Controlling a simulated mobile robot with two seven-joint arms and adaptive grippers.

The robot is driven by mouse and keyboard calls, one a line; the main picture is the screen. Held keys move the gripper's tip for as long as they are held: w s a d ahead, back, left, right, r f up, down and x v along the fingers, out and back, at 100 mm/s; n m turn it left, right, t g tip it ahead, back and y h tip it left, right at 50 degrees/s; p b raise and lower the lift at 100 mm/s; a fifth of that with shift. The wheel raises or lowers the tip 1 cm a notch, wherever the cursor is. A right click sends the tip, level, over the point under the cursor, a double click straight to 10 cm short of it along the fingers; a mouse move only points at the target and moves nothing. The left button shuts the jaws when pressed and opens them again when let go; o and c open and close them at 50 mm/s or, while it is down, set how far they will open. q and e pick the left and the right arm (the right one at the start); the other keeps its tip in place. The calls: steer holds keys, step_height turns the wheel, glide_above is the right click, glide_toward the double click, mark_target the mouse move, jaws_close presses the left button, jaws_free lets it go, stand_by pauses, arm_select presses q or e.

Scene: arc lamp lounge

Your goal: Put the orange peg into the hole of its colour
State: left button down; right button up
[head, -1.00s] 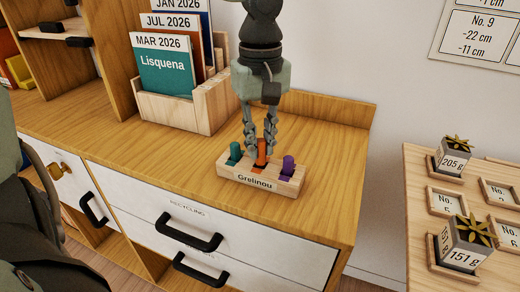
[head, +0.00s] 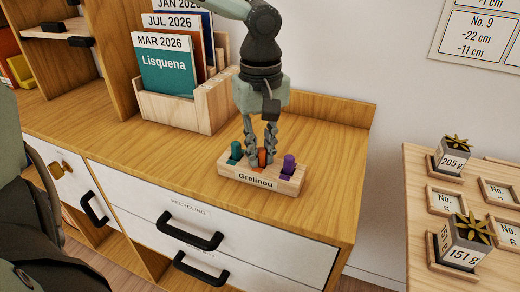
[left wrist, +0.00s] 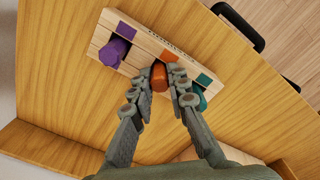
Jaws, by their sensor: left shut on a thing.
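The wooden peg block (head: 228,170), labelled Grelinou, sits on the cabinet top. The orange peg (head: 262,157) is at its middle place, behind the orange patch (left wrist: 168,56), and looks sunk low; its lower end is hidden. My left gripper (head: 261,147) points down and is shut on the orange peg, fingertips close to the block's top. In the left wrist view the orange peg (left wrist: 159,77) shows between the fingers. A teal peg (head: 236,151) and a purple peg (head: 288,167) stand in the outer places. My right gripper is not in view.
A wooden file holder (head: 205,108) with dated folders stands behind left of the block. The cabinet top (head: 325,145) is clear to the right. A lower side table (head: 420,200) with weight-marked cubes stands at the far right, beyond a gap.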

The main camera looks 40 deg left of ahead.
arm_select(q)
steer(key=shift+s+f, duration=0.3)
steer(key=shift+f, duration=0.25)
steer(key=c, duration=1.5)
jaws_free()
steer(key=shift+f, duration=0.1)
steer(key=shift+o, duration=0.2)
steer(key=shift+w+f, duration=0.1)
steer(key=shift+w, duration=0.05)
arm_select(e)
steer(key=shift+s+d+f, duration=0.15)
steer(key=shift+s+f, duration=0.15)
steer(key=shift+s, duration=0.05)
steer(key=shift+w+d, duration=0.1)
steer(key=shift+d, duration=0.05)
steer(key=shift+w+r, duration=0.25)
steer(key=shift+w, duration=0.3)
arm_select(q)
steer(key=shift+r, duration=0.25)
